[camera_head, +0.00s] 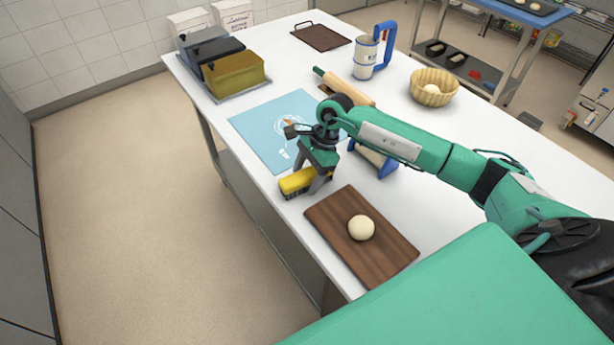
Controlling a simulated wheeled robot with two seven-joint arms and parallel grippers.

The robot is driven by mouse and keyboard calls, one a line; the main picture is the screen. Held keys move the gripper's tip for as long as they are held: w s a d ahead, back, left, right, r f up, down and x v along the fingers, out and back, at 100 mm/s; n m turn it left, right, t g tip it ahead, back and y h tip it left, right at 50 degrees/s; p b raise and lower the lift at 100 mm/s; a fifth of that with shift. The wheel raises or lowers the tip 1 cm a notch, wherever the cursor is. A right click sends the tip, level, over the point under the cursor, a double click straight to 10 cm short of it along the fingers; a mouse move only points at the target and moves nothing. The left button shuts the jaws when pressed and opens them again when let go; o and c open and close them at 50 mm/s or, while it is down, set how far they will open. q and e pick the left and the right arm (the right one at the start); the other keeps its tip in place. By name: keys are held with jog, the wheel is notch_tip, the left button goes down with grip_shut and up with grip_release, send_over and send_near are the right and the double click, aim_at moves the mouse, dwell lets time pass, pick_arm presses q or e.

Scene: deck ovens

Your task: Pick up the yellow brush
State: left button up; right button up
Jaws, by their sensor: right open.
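The yellow brush (297,181) lies on the white table near its front edge, between the blue mat and the wooden board. It has a yellow body with dark bristles below. My right gripper (317,181) is over the right part of the brush, pointing down, with its fingers open around that end. I cannot tell whether the fingers touch it. The gripper hides part of the brush. My left gripper is not in view.
A wooden board (335,237) with a dough ball (361,228) lies just right of the brush. A blue mat (260,127) lies behind it.

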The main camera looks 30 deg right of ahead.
aim_at(307, 173)
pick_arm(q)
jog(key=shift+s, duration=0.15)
pick_arm(e)
jog(key=c, duration=1.1)
jog(key=shift+r, duration=0.15)
